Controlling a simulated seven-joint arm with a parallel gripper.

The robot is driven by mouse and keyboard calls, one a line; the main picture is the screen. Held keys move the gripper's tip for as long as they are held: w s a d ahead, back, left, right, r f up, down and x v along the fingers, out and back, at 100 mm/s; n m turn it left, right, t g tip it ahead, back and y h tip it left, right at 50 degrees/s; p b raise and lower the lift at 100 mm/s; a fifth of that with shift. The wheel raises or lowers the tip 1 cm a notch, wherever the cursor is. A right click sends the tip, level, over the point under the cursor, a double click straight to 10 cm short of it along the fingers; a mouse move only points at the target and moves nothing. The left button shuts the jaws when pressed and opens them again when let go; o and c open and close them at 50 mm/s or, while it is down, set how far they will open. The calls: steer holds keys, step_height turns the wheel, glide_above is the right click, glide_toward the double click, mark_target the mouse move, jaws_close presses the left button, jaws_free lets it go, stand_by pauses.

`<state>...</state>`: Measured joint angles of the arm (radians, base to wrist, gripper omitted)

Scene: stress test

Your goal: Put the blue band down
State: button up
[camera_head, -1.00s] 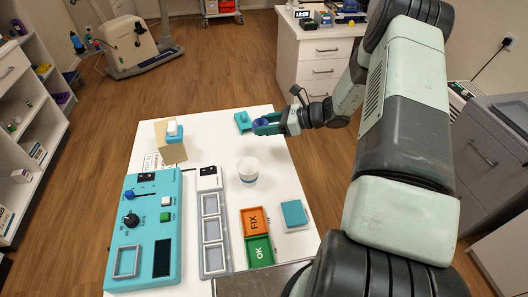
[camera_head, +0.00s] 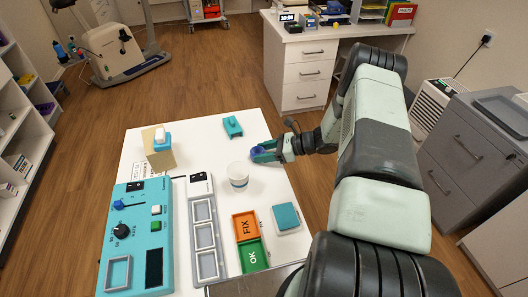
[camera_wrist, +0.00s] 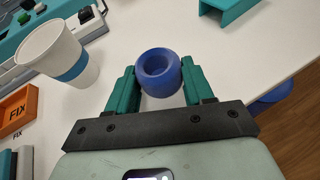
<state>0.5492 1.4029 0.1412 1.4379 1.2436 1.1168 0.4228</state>
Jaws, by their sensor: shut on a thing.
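The blue band (camera_wrist: 158,86) is a thick, round blue ring with a hollow centre. My gripper (camera_wrist: 157,84) is shut on it, with one teal finger on each side. In the head view my gripper (camera_head: 262,152) holds the band (camera_head: 270,146) near the white table's right edge, behind and to the right of a paper cup. The wrist view shows white table beneath and beyond the band. I cannot tell whether its underside touches the table.
The white paper cup (camera_head: 238,175) with a blue stripe stands close by. A teal bracket (camera_head: 232,126) lies farther back. Orange FIX (camera_head: 246,226) and green OK (camera_head: 253,256) trays, a teal-topped box (camera_head: 286,217) and a teal control panel (camera_head: 139,236) are nearer. The table's right edge is close.

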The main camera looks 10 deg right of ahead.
steer(key=shift+f, duration=0.1)
steer(key=o, duration=1)
steer(key=shift+d+r, duration=0.2)
steer(key=v, duration=1.1)
steer(key=shift+s+d+r, duration=0.1)
steer(key=shift+s+d, duration=0.1)
